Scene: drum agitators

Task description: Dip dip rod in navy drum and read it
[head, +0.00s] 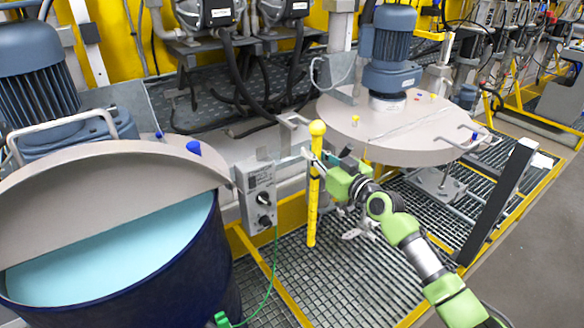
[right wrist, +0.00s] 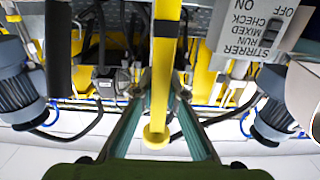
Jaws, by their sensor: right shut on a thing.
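The yellow dip rod (head: 313,205) stands upright between the navy drum and the round grey lid on the right. It has a round knob on top and dark marks along its length. My right gripper (head: 314,165) is shut on it just below the knob. The right wrist view shows the rod (right wrist: 164,60) between the fingers of my right gripper (right wrist: 160,88). The navy drum (head: 170,285) is at lower left, holding pale turquoise liquid (head: 110,252). Its grey lid (head: 110,185) covers the back part and leaves the front open. My left gripper is not in view.
A grey stirrer control box (head: 257,195) with knobs stands between drum and rod. A second grey lid (head: 395,125) with a blue motor (head: 392,50) is behind my right arm. Grating floor (head: 350,275) with yellow edges lies below. A green cable runs beside the drum.

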